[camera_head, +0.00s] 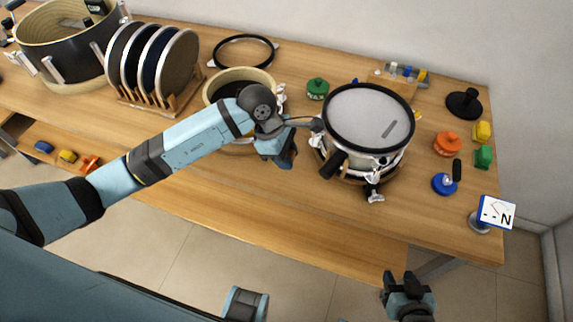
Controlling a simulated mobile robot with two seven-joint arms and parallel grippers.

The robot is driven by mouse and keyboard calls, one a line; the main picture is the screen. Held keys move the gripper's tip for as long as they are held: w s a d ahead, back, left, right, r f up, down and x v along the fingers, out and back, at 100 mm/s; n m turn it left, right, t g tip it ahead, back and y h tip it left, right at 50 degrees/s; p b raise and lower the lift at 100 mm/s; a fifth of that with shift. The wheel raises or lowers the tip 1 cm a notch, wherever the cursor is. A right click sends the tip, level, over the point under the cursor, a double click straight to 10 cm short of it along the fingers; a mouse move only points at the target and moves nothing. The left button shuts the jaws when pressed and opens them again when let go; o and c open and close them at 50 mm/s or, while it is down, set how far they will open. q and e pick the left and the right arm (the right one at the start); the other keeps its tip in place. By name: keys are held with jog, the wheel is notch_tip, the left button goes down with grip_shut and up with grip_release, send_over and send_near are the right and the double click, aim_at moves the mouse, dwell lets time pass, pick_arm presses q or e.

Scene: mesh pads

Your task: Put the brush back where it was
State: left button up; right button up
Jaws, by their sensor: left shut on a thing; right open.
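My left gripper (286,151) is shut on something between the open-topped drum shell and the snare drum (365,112). What it holds is mostly hidden, so I cannot tell its shape or whether it is the brush. A thin grey piece runs from the wrist toward the drum's left rim. The snare drum has a pale head, a black hoop and a short grey mark on the head. A black cylinder (333,164) shows at its front left. My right gripper (399,280) is open and empty, low in front of the table.
The drum shell (215,88) stands behind my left wrist, with a rack of discs (150,62) further left. A black hoop (243,51) lies behind. Orange (447,144), blue (444,184) and black (464,103) round pieces and a card (497,212) stand right.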

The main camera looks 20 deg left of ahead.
aim_at(287, 174)
pick_arm(q)
jog(key=shift+f, duration=2.3)
jog(key=shift+f, duration=0.2)
jog(key=o, duration=0.9)
jog(key=shift+r, duration=0.1)
